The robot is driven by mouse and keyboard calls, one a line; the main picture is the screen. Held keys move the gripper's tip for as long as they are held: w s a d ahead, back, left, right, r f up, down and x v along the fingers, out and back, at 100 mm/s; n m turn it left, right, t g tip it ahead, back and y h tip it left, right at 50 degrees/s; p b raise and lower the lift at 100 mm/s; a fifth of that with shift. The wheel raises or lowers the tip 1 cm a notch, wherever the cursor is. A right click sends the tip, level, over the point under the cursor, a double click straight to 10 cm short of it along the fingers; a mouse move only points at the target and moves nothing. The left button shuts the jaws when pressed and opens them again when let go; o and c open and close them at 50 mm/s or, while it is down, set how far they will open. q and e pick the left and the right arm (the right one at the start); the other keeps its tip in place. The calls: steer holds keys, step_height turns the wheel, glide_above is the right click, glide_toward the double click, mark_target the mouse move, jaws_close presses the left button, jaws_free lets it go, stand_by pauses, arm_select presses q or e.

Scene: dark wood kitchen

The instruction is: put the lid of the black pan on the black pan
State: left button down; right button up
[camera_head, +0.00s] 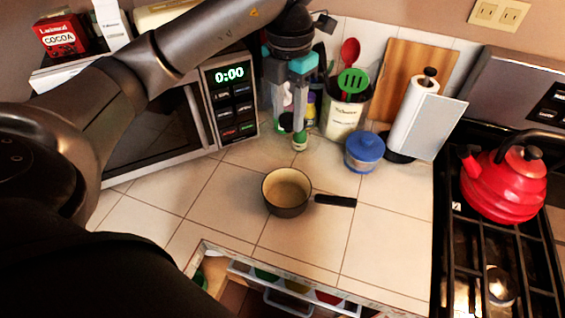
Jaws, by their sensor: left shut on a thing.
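The black pan (287,193) stands upright on the tiled counter, uncovered, with its pale inside showing. Its dark handle (335,200) points right. I cannot make out its lid in this view. My left gripper (293,133) points down behind the pan, in front of the back wall, apart from the pan. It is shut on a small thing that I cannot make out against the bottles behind. My right gripper is not in view.
A blue lidded jar (365,153), a utensil crock (345,112) and a paper towel roll (415,112) stand behind the pan. A microwave (160,125) is at left. A red kettle (504,184) sits on the stove at right. An open drawer (285,298) lies below the front edge.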

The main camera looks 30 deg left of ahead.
arm_select(q)
step_height(320, 180, down, 16)
stand_by(0.5)
steer(key=shift+f, duration=0.25)
steer(key=shift+f+b, duration=0.5)
steer(key=shift+b, duration=0.05)
steer(key=shift+c, duration=2)
jaws_free()
steer(key=shift+r, duration=0.1)
